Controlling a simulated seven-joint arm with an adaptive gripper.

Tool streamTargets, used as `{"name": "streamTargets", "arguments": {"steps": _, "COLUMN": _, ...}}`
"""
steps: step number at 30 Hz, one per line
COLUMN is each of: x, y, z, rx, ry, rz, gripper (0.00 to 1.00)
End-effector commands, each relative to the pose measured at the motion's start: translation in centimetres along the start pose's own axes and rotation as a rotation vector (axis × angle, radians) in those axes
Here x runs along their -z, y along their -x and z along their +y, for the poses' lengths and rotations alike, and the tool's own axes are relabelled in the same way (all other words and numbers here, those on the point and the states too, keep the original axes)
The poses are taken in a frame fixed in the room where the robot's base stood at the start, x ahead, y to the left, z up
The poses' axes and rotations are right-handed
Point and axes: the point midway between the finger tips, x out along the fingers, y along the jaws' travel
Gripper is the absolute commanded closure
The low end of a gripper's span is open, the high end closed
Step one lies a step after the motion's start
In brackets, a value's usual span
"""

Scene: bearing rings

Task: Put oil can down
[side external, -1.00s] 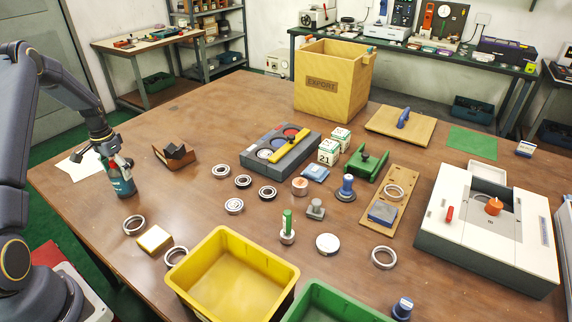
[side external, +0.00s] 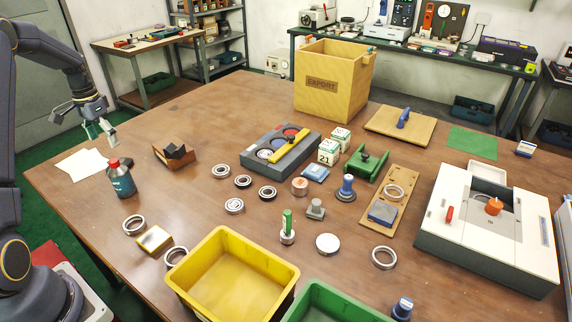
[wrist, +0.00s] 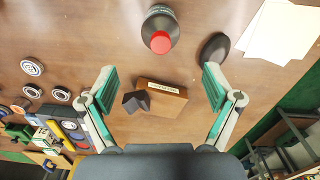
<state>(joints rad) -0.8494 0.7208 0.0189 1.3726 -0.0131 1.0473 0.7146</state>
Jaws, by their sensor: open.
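The oil can (side external: 121,179) is a dark bottle with a teal label and a red cap. It stands upright on the table at the left, in front of the white papers. It also shows in the wrist view (wrist: 160,29), seen from above near the top. My gripper (side external: 103,141) is open and empty, raised above and behind the can and apart from it. In the wrist view my gripper (wrist: 158,84) has its fingers spread wide, with the can beyond the fingertips.
A brown card holder (side external: 176,156) with dark pieces stands right of the can. White papers (side external: 82,164) lie behind the can. A yellow bin (side external: 235,277) stands at the front.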

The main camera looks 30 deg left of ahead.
Motion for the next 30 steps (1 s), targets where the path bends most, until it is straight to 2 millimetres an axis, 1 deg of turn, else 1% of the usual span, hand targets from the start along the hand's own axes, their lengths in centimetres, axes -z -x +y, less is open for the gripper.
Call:
{"name": "streamTargets", "arguments": {"steps": 2, "x": 0.4, "y": 1.4, "z": 1.1, "rx": 0.008, "ry": -0.008, "rz": 0.012, "gripper": 0.11}}
{"name": "streamTargets", "arguments": {"steps": 5, "x": 1.1, "y": 4.8, "z": 4.7, "rx": 0.029, "ry": -0.024, "rz": 0.045, "gripper": 0.11}}
{"name": "streamTargets", "arguments": {"steps": 6, "x": 1.3, "y": 6.5, "z": 6.9, "rx": 0.04, "ry": -0.033, "rz": 0.066, "gripper": 0.11}}
{"name": "streamTargets", "arguments": {"steps": 8, "x": 1.1, "y": 9.3, "z": 10.9, "rx": 0.055, "ry": -0.048, "rz": 0.104, "gripper": 0.11}}
{"name": "streamTargets", "arguments": {"steps": 9, "x": 0.5, "y": 11.1, "z": 13.8, "rx": 0.062, "ry": -0.057, "rz": 0.131, "gripper": 0.11}}
{"name": "streamTargets", "arguments": {"steps": 11, "x": -0.8, "y": 13.5, "z": 18.0, "rx": 0.071, "ry": -0.071, "rz": 0.178, "gripper": 0.11}}
{"name": "streamTargets", "arguments": {"steps": 12, "x": -2.0, "y": 14.8, "z": 20.6, "rx": 0.072, "ry": -0.08, "rz": 0.209, "gripper": 0.11}}
{"name": "streamTargets", "arguments": {"steps": 13, "x": -3.0, "y": 15.5, "z": 22.5, "rx": 0.071, "ry": -0.087, "rz": 0.232, "gripper": 0.11}}
{"name": "streamTargets", "arguments": {"steps": 14, "x": -4.2, "y": 16.2, "z": 24.3, "rx": 0.07, "ry": -0.093, "rz": 0.257, "gripper": 0.11}}
{"name": "streamTargets", "arguments": {"steps": 15, "x": -5.9, "y": 16.9, "z": 26.5, "rx": 0.065, "ry": -0.103, "rz": 0.289, "gripper": 0.11}}
{"name": "streamTargets", "arguments": {"steps": 17, "x": -8.5, "y": 17.5, "z": 29.3, "rx": 0.052, "ry": -0.116, "rz": 0.334, "gripper": 0.11}}
{"name": "streamTargets", "arguments": {"steps": 18, "x": -10.3, "y": 17.6, "z": 30.9, "rx": 0.042, "ry": -0.123, "rz": 0.363, "gripper": 0.11}}
{"name": "streamTargets", "arguments": {"steps": 21, "x": -14.1, "y": 17.2, "z": 33.6, "rx": 0.012, "ry": -0.139, "rz": 0.423, "gripper": 0.11}}
{"name": "streamTargets", "arguments": {"steps": 24, "x": -16.7, "y": 16.4, "z": 35.0, "rx": -0.016, "ry": -0.148, "rz": 0.463, "gripper": 0.11}}
{"name": "streamTargets", "arguments": {"steps": 27, "x": -18.2, "y": 15.8, "z": 35.7, "rx": -0.034, "ry": -0.152, "rz": 0.485, "gripper": 0.11}}
{"name": "streamTargets", "arguments": {"steps": 30, "x": -18.7, "y": 15.6, "z": 35.9, "rx": -0.041, "ry": -0.153, "rz": 0.491, "gripper": 0.11}}
